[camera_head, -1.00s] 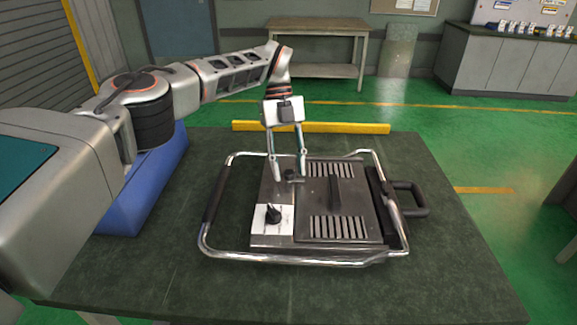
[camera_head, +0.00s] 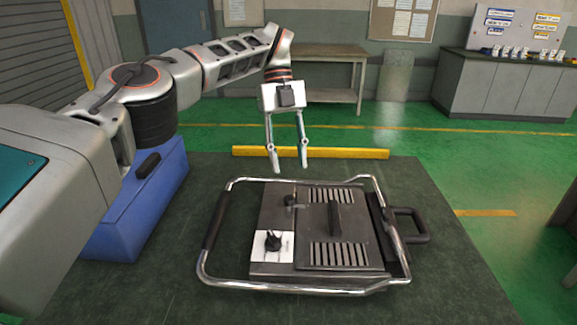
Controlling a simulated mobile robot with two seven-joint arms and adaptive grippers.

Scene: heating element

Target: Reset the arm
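My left gripper (camera_head: 289,167) hangs with its fingers pointing down, above the far left part of the heating element. Its two fingers are apart and nothing is between them. The heating element (camera_head: 275,210) is a dark metal unit with vents, a black upright handle (camera_head: 335,217) and a chrome tube frame (camera_head: 290,288). A black knob (camera_head: 273,241) on a white plate sits at its near left. A small dark knob (camera_head: 290,201) sits at its far left, below the fingertips and apart from them. My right gripper is not in view.
The unit lies on a dark green table (camera_head: 440,270) with bare surface around it. A blue toolbox (camera_head: 150,205) stands at the left, partly behind my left arm. A yellow bar (camera_head: 340,153) runs beyond the far edge. A workbench (camera_head: 325,70) and a grey cabinet (camera_head: 500,85) stand farther back.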

